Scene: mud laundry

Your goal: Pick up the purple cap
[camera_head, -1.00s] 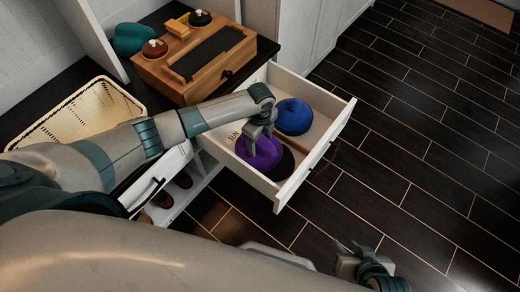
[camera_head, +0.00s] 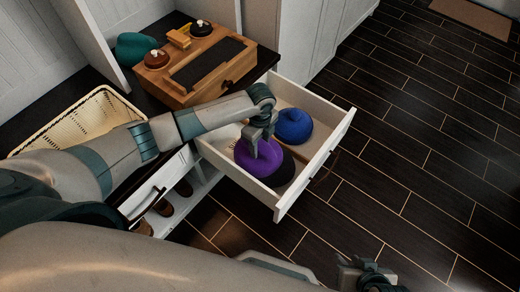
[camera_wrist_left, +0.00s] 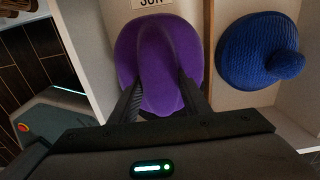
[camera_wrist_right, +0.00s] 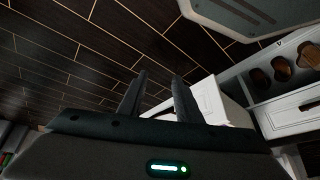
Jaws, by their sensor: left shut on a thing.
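The purple cap (camera_head: 259,160) is in the open white drawer (camera_head: 304,185), in its left compartment. It also shows in the left wrist view (camera_wrist_left: 158,50), under a partly visible label. My left gripper (camera_head: 258,140) reaches down into the drawer and is shut on the purple cap, with cap fabric between its fingers (camera_wrist_left: 160,92). Whether the cap touches the drawer floor is hard to tell. My right gripper (camera_wrist_right: 158,90) is open and empty, above the dark floor, away from the drawer.
A blue knitted hat (camera_head: 294,126) lies in the drawer's other compartment, beyond a thin divider (camera_wrist_left: 208,50). A wooden box (camera_head: 200,70) stands on the dark counter, with a cream basket (camera_head: 75,122) to its left. Shoes (camera_head: 164,206) sit in the shelf below. Floor at right is clear.

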